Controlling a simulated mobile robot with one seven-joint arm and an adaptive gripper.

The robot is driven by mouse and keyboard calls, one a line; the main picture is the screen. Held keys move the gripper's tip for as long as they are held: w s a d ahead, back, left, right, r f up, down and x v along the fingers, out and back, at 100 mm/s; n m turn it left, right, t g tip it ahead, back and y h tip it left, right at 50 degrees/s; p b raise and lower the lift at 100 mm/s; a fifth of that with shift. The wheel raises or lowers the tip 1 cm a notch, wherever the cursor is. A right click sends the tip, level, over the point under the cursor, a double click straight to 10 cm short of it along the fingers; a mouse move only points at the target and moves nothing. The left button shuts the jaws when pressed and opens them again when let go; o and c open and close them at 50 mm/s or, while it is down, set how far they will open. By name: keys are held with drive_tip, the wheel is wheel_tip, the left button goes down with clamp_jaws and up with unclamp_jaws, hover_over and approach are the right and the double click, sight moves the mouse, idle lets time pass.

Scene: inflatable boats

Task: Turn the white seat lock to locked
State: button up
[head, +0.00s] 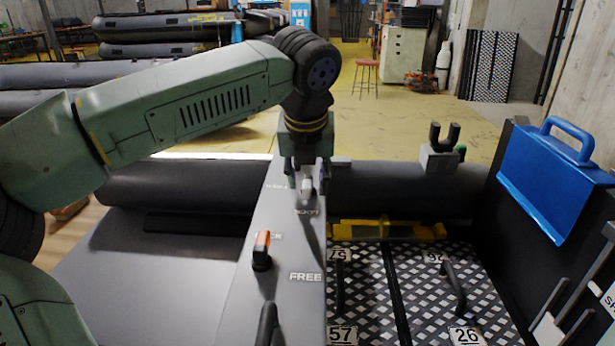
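The white seat lock (307,188) is a small pale knob on the far part of the grey seat (285,305). A label reading LOCK lies just in front of it, and a partly hidden label lies to its left. My gripper (306,180) points down over the knob, with one dark finger on each side of it. The fingers look spread wider than the knob; contact is not visible. The knob's exact pointing is partly hidden by the gripper. A second lock with an orange handle (262,248) stands nearer, with a FREE label to its right.
A black handle (267,325) stands on the seat's near end. Right of the seat are chequered floor plates (400,300) with handles, and a yellow bar (385,230). A dark tube (400,187) runs behind. A blue case (550,180) is at the right.

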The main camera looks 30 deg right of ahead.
drive_tip(key=v, duration=1.2)
